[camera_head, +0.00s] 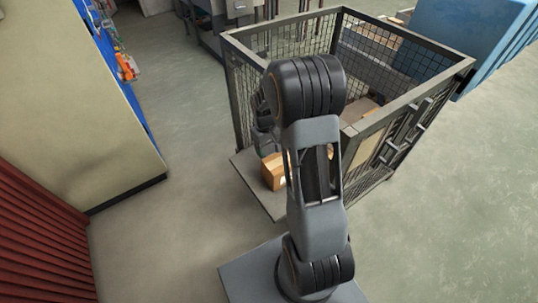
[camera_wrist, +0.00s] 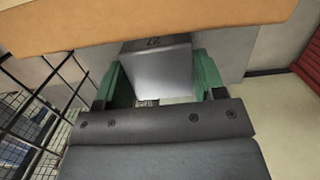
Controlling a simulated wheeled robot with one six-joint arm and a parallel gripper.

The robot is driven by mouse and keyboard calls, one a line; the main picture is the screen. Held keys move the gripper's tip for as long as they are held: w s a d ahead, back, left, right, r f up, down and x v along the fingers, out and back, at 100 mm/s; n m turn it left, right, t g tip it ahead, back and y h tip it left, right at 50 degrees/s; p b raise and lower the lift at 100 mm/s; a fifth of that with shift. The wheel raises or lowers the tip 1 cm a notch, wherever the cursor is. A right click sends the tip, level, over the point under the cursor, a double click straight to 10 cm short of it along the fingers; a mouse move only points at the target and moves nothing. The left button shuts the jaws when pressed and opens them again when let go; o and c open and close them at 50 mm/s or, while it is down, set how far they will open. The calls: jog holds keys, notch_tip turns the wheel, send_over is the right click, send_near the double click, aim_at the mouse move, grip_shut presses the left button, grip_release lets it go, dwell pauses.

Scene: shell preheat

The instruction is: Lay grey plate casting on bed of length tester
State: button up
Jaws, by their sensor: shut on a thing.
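In the wrist view my gripper (camera_wrist: 158,78) has green fingers closed on the two sides of a smooth grey block-like piece (camera_wrist: 155,68), which looks like the grey plate casting. In the head view my own arm hides the gripper and the piece. I cannot make out the length tester or its bed in either view.
A cardboard box (camera_head: 272,172) is beside my arm; a tan surface (camera_wrist: 130,28) spans the wrist view's top. A beige cabinet (camera_head: 75,110) and red ribbed panel (camera_head: 40,235) stand left. Floor on the right is clear.

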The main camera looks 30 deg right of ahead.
aim_at(269, 154)
jog(key=shift+f, duration=1.85)
jog(key=shift+f+b, duration=0.2)
jog(key=shift+b, duration=0.1)
jog(key=o, duration=1.1)
jog(key=shift+o, duration=0.2)
